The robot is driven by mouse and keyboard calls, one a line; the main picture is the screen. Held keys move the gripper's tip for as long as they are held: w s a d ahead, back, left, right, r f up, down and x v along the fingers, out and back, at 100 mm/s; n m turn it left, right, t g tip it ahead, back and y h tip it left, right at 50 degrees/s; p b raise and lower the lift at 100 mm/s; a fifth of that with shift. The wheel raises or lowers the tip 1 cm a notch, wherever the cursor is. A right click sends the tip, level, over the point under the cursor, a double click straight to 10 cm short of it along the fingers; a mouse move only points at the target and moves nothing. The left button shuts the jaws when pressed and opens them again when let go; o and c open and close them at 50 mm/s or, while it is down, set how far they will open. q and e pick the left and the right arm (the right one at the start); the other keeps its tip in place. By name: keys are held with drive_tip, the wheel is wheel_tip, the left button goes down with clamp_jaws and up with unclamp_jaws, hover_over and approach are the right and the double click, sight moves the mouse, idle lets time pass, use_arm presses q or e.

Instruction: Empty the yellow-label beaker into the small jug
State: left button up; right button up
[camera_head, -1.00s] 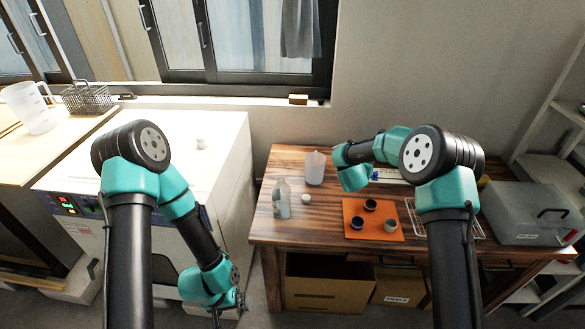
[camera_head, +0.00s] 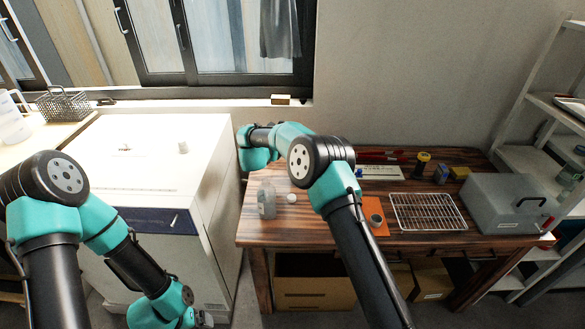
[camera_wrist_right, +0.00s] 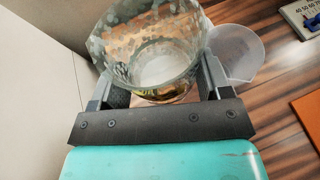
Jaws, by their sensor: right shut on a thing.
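My right gripper (camera_wrist_right: 160,90) is shut on a clear glass beaker (camera_wrist_right: 150,48) in the right wrist view. I see into its open mouth; a little yellow shows low on its wall, but no label is readable and I cannot tell how full it is. A translucent jug (camera_wrist_right: 240,52) stands on the wooden table just right of the beaker.
A wire rack (camera_head: 428,212) and grey box (camera_head: 507,204) lie right. The white oven (camera_head: 150,170) stands left.

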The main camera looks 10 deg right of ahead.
drive_tip(key=a+f, duration=0.1)
drive_tip(key=s+a+f, duration=0.1)
drive_tip(key=a, duration=0.1)
drive_tip(key=shift+m+h, duration=0.3)
drive_tip(key=shift+h, duration=0.1)
